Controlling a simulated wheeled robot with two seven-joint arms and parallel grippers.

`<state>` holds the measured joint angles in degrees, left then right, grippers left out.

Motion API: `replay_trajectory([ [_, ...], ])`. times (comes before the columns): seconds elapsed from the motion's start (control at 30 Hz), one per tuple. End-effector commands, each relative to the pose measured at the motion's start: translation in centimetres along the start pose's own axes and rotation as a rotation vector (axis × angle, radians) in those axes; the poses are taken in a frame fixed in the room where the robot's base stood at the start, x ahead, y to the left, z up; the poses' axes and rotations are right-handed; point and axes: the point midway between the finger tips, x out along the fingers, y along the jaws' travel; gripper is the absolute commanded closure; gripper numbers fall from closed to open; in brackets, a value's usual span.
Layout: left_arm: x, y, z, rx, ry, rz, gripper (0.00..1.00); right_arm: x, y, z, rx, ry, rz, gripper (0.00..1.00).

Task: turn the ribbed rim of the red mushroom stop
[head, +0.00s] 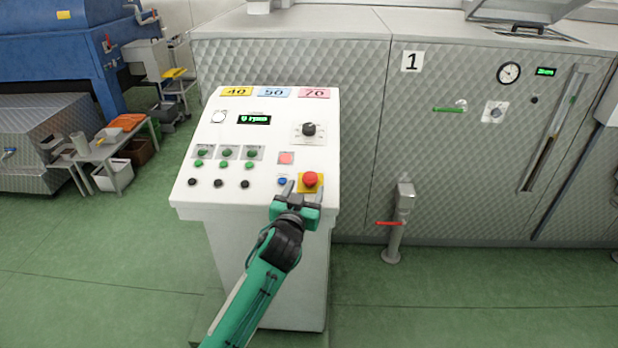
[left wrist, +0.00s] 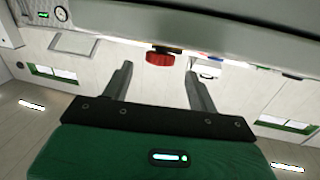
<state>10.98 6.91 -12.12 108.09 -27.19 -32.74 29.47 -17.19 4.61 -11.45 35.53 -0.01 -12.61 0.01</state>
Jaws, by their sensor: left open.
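The red mushroom stop (head: 310,180) sits on a yellow plate (head: 303,188) at the lower right of the white sloped control panel (head: 190,165). In the left wrist view the stop's red ribbed rim (left wrist: 160,58) shows side-on, between and beyond the fingertips. My left gripper (head: 300,188) is open and empty in front of the stop, its fingers pointing at the panel. In the left wrist view the two grey fingers of the gripper (left wrist: 158,70) stand apart on either side of the stop, with no contact visible. My right gripper is not in view.
A blue button (head: 282,181) lies close to the left finger. Several green and black buttons, a black knob (head: 309,129) and a lit display (head: 254,119) share the panel. A quilted metal machine (head: 450,150) stands behind. Green floor (head: 450,300) is open at the right.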

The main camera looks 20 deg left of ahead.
Motion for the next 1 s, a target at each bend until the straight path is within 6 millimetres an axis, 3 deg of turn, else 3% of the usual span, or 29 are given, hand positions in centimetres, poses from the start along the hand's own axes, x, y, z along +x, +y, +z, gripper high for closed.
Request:
replay_trajectory([
  [0.1,2.1,0.0,-0.2,0.002,0.0,0.0,0.41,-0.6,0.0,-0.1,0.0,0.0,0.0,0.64],
  [0.3,4.1,0.0,0.0,0.002,0.0,0.0,0.41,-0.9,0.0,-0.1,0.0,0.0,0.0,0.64],
  [0.7,4.7,0.0,0.1,0.001,0.0,0.001,0.41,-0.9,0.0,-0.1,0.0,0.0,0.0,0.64],
  [0.93,4.7,0.0,0.1,0.0,-0.001,0.001,0.84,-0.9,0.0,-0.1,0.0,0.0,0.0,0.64],
  [1.0,4.7,0.0,0.1,0.001,-0.001,0.001,0.86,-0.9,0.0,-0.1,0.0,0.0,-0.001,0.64],
])
